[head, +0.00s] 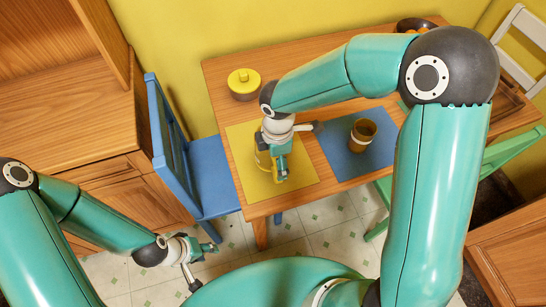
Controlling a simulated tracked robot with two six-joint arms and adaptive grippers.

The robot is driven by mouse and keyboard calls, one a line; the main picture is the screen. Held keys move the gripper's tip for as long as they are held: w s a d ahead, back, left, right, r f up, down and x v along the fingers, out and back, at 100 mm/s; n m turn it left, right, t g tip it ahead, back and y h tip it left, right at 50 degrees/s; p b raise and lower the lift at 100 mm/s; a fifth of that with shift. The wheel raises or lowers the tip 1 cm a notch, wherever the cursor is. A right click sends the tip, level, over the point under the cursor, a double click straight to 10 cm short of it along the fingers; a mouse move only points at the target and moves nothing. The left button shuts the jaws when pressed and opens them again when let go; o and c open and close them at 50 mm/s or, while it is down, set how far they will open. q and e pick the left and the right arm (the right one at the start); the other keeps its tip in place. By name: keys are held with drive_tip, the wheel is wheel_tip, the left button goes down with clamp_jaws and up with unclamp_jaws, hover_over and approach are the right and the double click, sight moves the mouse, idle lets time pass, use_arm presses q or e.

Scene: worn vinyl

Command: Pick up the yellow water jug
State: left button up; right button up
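The yellow water jug (263,158) stands on the yellow placemat (305,178) on the wooden table. Only part of it shows, since my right gripper covers much of it. My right gripper (300,148) is over the jug's right side, its fingers spread apart, one pointing right and one toward the near edge. I cannot tell whether it touches the jug. My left gripper (203,268) is low at the lower left, over the floor and away from the table, with its fingers spread and empty.
A brown cup (362,133) stands on a blue placemat (345,163) to the right. A blue chair (208,170) is left of the table, a green chair (505,152) at right. A wooden cabinet (75,120) fills the left.

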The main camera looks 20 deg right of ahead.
wheel_tip(320, 180, down, 4)
drive_tip(key=shift+w+d+r, duration=0.1)
drive_tip(key=shift+w+r, duration=0.05)
drive_tip(key=shift+r, duration=0.1)
drive_tip(key=shift+r, duration=0.1)
clamp_jaws()
drive_tip(key=shift+r, duration=0.1)
idle(0.4)
wheel_tip(320, 180, up, 20)
idle(0.4)
